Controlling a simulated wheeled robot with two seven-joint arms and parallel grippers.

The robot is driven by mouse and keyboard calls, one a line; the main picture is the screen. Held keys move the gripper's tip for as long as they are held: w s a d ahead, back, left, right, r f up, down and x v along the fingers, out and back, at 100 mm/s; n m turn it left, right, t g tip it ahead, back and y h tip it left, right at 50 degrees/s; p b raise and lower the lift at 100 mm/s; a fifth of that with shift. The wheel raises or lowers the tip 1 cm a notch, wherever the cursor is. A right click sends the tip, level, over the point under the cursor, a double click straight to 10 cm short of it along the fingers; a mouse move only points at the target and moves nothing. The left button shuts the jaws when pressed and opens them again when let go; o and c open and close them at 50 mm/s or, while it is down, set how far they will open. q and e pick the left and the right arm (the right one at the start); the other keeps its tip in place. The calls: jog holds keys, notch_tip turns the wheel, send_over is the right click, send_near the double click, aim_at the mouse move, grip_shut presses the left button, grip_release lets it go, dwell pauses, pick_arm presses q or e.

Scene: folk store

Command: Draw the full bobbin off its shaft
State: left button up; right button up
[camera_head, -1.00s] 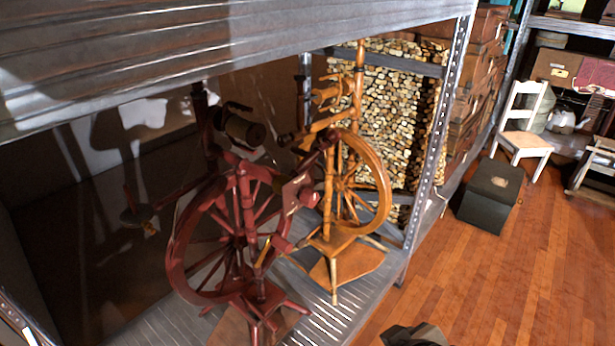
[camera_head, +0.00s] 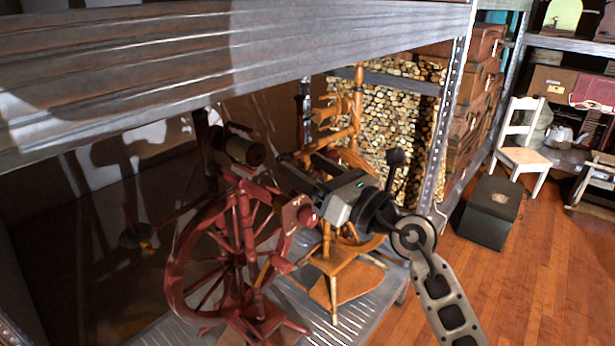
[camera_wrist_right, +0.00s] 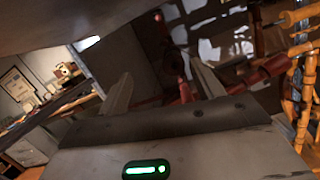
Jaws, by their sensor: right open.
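A dark red spinning wheel (camera_head: 243,225) stands on the lower metal shelf. A dark, spool-shaped bobbin (camera_head: 243,150) sits near its top in the head view, on a shaft I cannot make out. My right gripper (camera_head: 298,170) is in front of the wheel, to the right of the bobbin and apart from it. Its two fingers are spread with nothing between them. In the right wrist view, the open fingers (camera_wrist_right: 163,85) point toward dark, blurred wheel parts, and I cannot pick out the bobbin there. My left gripper is in neither view.
An orange wooden spinning wheel (camera_head: 345,240) stands behind my right gripper, partly hidden by it. The upper shelf (camera_head: 230,60) hangs low over both wheels. A perforated metal post (camera_head: 445,130) stands right of them. Open floor (camera_head: 520,290) lies to the right.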

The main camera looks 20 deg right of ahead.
aim_at(259, 156)
jog(key=w+f+n+g, duration=0.1)
jog(key=w+f+n+g+h, duration=0.1)
jog(key=shift+f+n, duration=0.3)
jog(key=shift+n, duration=0.1)
pick_arm(q)
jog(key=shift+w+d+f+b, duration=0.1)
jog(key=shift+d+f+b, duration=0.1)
jog(key=shift+b, duration=0.55)
pick_arm(e)
jog(key=shift+x, duration=5.3)
jog(key=shift+f, duration=0.15)
jog(key=c, duration=0.8)
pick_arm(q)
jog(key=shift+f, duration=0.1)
